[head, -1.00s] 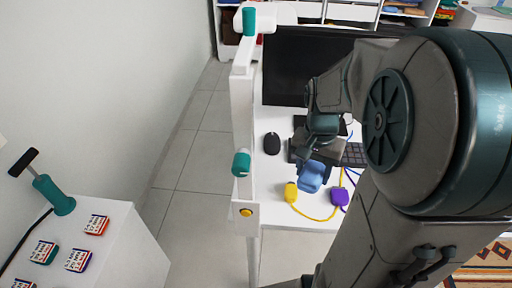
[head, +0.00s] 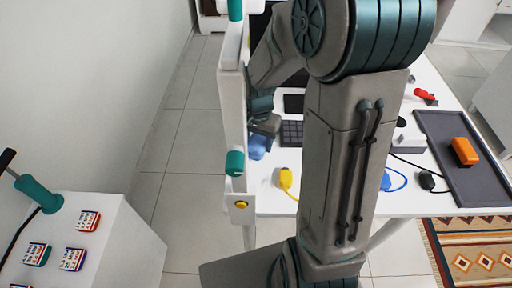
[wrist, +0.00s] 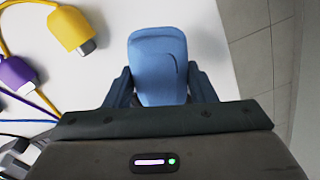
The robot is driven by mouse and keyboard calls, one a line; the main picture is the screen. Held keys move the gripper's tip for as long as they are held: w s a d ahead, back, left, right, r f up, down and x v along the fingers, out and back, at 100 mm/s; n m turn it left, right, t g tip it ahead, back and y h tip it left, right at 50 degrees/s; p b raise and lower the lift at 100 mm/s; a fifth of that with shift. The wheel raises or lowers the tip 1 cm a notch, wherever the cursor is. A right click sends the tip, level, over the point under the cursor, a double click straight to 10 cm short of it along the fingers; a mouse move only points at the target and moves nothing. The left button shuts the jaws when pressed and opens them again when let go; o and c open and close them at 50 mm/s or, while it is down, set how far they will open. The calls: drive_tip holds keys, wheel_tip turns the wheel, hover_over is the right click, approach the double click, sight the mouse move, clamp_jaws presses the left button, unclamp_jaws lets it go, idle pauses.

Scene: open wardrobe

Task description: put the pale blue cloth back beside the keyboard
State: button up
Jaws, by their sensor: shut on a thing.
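The pale blue cloth (head: 258,147) is a folded, rounded bundle in my gripper (head: 264,125), near the left end of the white desk. In the wrist view the cloth (wrist: 158,55) stands up between the two dark fingers of my gripper (wrist: 160,88), which are shut on it. The black keyboard (head: 291,133) lies on the desk to the right of my gripper, partly hidden behind my arm. I cannot tell how high the cloth is above the desk.
A white post (head: 233,120) with teal knobs rises at the desk's left edge. A yellow plug (head: 285,178) lies near the front; a purple plug (wrist: 17,73) shows in the wrist view. An orange block (head: 464,151) sits on a dark mat (head: 480,183) at right.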

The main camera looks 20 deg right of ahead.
sight(256, 140)
drive_tip(key=shift+w+a+f, duration=0.15)
drive_tip(key=shift+a+f, duration=0.1)
drive_tip(key=shift+f, duration=0.1)
drive_tip(key=shift+f+p, duration=0.3)
drive_tip(key=shift+f, duration=1.55)
drive_tip(key=o, duration=0.9)
drive_tip(key=shift+r+b, duration=0.35)
drive_tip(key=shift+r, duration=3.45)
